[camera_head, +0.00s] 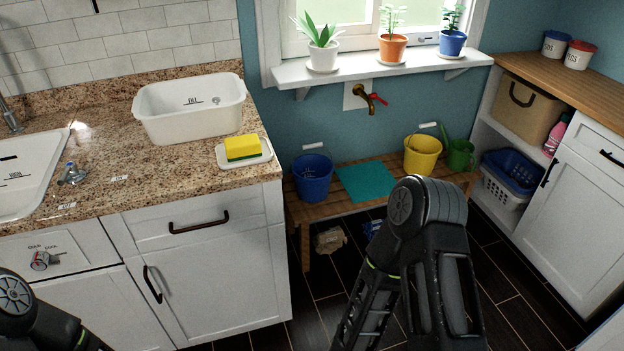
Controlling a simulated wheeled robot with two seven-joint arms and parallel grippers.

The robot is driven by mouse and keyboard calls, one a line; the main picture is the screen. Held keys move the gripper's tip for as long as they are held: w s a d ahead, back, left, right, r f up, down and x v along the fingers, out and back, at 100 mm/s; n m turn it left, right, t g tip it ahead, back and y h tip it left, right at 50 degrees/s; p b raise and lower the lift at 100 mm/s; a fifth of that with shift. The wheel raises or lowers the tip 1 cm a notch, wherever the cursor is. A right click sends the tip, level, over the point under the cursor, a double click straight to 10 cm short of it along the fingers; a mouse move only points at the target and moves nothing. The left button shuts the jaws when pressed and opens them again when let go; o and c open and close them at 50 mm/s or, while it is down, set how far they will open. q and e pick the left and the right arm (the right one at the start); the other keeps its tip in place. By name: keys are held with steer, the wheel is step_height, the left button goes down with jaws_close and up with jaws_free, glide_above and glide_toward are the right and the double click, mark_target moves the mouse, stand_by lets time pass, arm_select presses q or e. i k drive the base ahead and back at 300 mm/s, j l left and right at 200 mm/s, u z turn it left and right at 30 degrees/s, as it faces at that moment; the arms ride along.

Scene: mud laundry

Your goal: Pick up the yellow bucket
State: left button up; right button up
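The yellow bucket (422,157) stands upright on the right part of a low wooden bench (323,208) under the window. A light-coloured handle grip shows near its rim. My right arm rises in the foreground in front of the bench, below the bucket in the picture and apart from it. Its gripper fingers cannot be made out. Part of my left arm shows in the bottom left corner, and its gripper is out of the frame.
A blue bucket (312,178) and a teal mat (367,181) are on the bench left of the yellow bucket. A green watering can (460,154) stands close on its right. A brass tap (365,96) juts out above. Cabinets flank the dark floor on both sides.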

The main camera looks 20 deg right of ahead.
mark_target(422, 151)
steer(key=z, duration=1.8)
steer(key=i+j+z, duration=0.95)
steer(key=i+j, duration=0.45)
steer(key=j, duration=0.15)
steer(key=i+j, duration=0.25)
steer(key=j, duration=0.15)
steer(key=i+j, duration=0.25)
steer(key=j, duration=0.15)
steer(key=i+j+z, duration=0.1)
steer(key=i+j, duration=0.15)
steer(key=j, duration=0.15)
